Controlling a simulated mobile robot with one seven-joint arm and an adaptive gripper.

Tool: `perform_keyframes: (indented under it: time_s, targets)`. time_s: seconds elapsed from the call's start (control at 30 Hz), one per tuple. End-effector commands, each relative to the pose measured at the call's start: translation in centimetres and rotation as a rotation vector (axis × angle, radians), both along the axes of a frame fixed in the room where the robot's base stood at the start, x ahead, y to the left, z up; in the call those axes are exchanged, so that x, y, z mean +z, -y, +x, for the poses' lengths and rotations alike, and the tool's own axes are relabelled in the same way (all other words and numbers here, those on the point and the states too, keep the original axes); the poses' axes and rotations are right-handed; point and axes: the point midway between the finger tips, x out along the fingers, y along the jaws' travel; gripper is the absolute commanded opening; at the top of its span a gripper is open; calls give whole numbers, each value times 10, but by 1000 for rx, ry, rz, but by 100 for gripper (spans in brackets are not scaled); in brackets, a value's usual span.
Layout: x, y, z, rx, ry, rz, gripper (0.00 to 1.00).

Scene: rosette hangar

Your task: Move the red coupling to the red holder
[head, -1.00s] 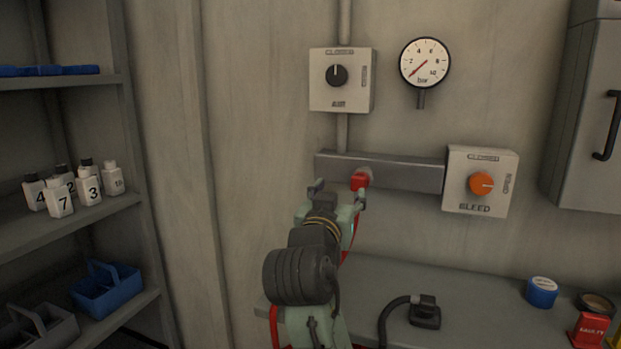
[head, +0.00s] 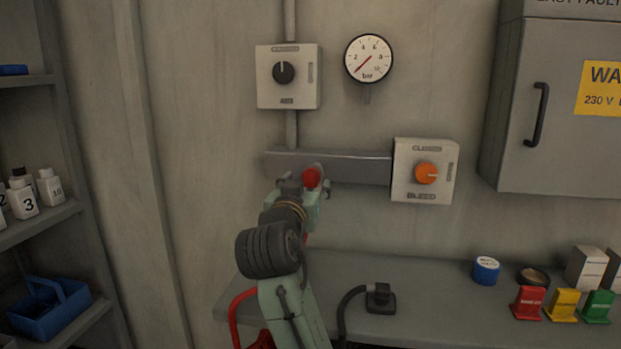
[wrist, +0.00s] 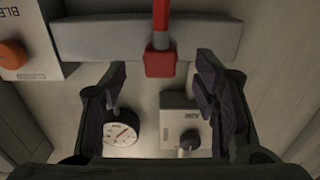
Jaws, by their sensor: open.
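The red coupling (head: 311,177) sits at the grey wall rail (head: 350,167). In the wrist view the coupling (wrist: 160,63) is a red block with a red strip running up from it across the rail. My gripper (head: 305,186) is open in front of the rail, at the coupling. In the wrist view its fingers (wrist: 164,75) are spread, one on each side of the coupling, with clear gaps. I cannot tell whether the coupling is between the fingertips or just beyond them. I cannot make out the red holder for certain.
An orange-knob BLEED box (head: 425,172) is right of the rail. A black-knob box (head: 287,76) and gauge (head: 369,58) are above. The bench (head: 420,315) holds a black base (head: 379,298), a blue tin (head: 486,270) and a red block (head: 528,302). Shelves stand left.

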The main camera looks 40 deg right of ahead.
Motion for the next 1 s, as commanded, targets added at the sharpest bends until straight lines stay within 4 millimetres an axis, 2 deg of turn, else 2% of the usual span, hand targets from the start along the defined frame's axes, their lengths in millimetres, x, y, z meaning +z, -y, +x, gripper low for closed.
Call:
perform_keyframes:
  time_s: [0.3, 1.0]
  targets:
    - [1, 28, 24, 1, 1, 2, 55]
    - [0, 33, 29, 1, 1, 1, 55]
